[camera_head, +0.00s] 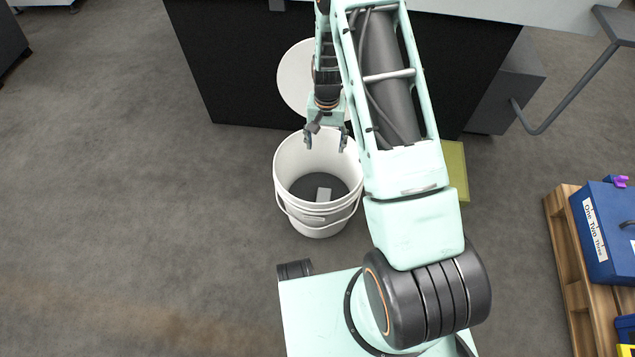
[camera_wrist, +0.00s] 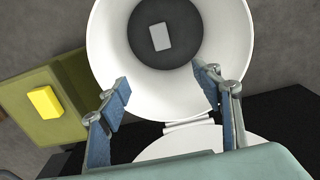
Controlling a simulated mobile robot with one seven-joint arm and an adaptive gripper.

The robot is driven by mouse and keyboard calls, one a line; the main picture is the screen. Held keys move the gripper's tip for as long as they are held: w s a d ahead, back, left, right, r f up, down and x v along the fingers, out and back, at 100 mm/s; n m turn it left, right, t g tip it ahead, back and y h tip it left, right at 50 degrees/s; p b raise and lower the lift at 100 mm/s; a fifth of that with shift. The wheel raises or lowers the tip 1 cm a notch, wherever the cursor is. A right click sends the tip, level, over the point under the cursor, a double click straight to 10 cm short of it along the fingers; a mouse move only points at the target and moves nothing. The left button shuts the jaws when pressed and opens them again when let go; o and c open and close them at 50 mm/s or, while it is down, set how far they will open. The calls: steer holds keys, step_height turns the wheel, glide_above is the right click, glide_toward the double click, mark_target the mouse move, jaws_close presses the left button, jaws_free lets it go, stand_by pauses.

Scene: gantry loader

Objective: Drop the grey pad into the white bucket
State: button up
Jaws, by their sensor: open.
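The white bucket (camera_head: 317,222) stands on the floor in the middle of the head view, and its inner wall (camera_wrist: 112,40) fills the top of the wrist view. The grey pad (camera_head: 323,195) lies on the dark bottom inside the bucket, and it also shows in the wrist view (camera_wrist: 160,37). My gripper (camera_head: 326,146) is above the far rim of the bucket, fingers pointing down. In the wrist view its two fingers (camera_wrist: 167,94) are wide apart with nothing between them.
A round white lid (camera_head: 296,80) leans against a black cabinet (camera_head: 240,75) behind the bucket. A green box (camera_head: 456,170) stands to the right, with a yellow block (camera_wrist: 45,102) on it. A wooden pallet (camera_head: 573,270) bears a blue case (camera_head: 605,235). The floor at left is clear.

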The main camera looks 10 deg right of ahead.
step_height(320, 180, up, 10)
steer(key=shift+f, duration=0.2)
stand_by(0.4)
